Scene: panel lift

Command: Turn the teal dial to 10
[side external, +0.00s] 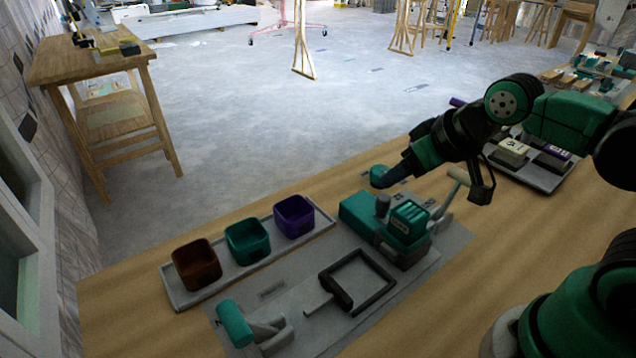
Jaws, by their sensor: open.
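A small round teal piece (379,177), which looks like the teal dial, sits behind the teal block on the wooden table. Its scale or pointer cannot be read at this size. My gripper (392,176) reaches down from the upper right, with its dark tip end right beside the teal piece. Whether it touches the piece cannot be told. The fingers are too small and dark to separate clearly, and nothing shows held between them.
A black square frame (352,297) and a teal-handled lever (235,323) are nearer. A tray (178,298) holds brown, teal and purple bins. Bare wood lies front left.

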